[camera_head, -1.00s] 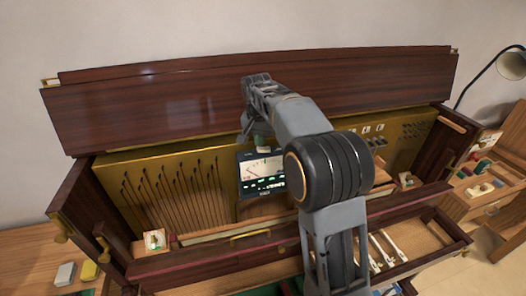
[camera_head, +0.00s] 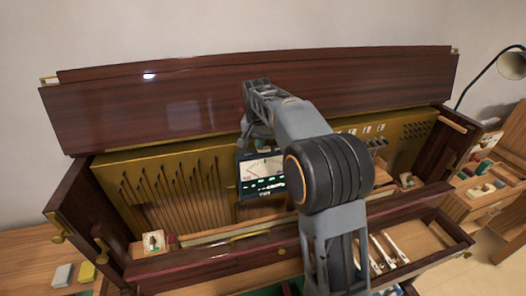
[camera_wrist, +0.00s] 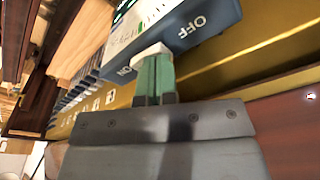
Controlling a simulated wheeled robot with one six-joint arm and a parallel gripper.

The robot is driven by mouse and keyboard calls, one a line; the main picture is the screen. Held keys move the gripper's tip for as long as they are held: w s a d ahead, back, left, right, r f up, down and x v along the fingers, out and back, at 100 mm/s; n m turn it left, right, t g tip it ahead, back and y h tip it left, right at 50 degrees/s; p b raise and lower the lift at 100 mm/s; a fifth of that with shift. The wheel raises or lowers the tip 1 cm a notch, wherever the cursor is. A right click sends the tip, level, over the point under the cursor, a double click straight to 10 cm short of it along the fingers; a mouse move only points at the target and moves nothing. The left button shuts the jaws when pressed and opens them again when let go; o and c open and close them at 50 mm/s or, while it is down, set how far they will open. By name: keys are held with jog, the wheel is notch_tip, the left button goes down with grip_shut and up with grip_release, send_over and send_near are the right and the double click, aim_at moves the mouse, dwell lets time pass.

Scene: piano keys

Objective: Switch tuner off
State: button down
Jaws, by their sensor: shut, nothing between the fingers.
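The tuner (camera_head: 262,178) is a dark blue box with a white dial and lit green marks, standing in the open piano front. In the wrist view its edge (camera_wrist: 215,42) carries the labels OFF and ON, upside down. My gripper (camera_wrist: 154,62) is shut, its green fingers together at the tuner's edge between the two labels. A pale block shows at the fingertips; I cannot tell whether it is the switch or the tips, or whether they touch. In the head view my gripper (camera_head: 250,143) is just above the tuner's top edge, partly hidden by my arm.
The gold piano panel (camera_head: 130,185) with rows of dark rods lies behind the tuner. The raised dark wooden lid (camera_head: 180,108) spans the back. A wooden rail (camera_head: 215,262) runs in front. A lamp (camera_head: 512,64) and a side box with coloured items (camera_head: 486,182) stand at the right.

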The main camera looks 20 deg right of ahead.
jog(key=shift+f, duration=0.2)
jog(key=shift+r, duration=0.15)
notch_tip(320, 180, up, 5)
jog(key=p, duration=0.3)
jog(key=shift+p, duration=0.3)
jog(key=shift+r, duration=0.9)
jog(key=f+n, duration=0.1)
jog(key=f, duration=0.1)
jog(key=f+n, duration=0.1)
jog(key=shift+s+a+f, duration=0.1)
jog(key=shift+s+f, duration=0.25)
jog(key=shift+s, duration=0.05)
jog(key=s+f+n+t+b, duration=0.1)
jog(key=s+f+n+b, duration=0.1)
jog(key=s, duration=1.1)
jog(key=s+f+n+t+b, duration=0.1)
jog(key=s+f, duration=0.4)
jog(key=s, duration=0.8)
jog(key=shift+n+t+y+b, duration=0.4)
jog(key=shift+t+b, duration=0.2)
jog(key=shift+b, duration=0.25)
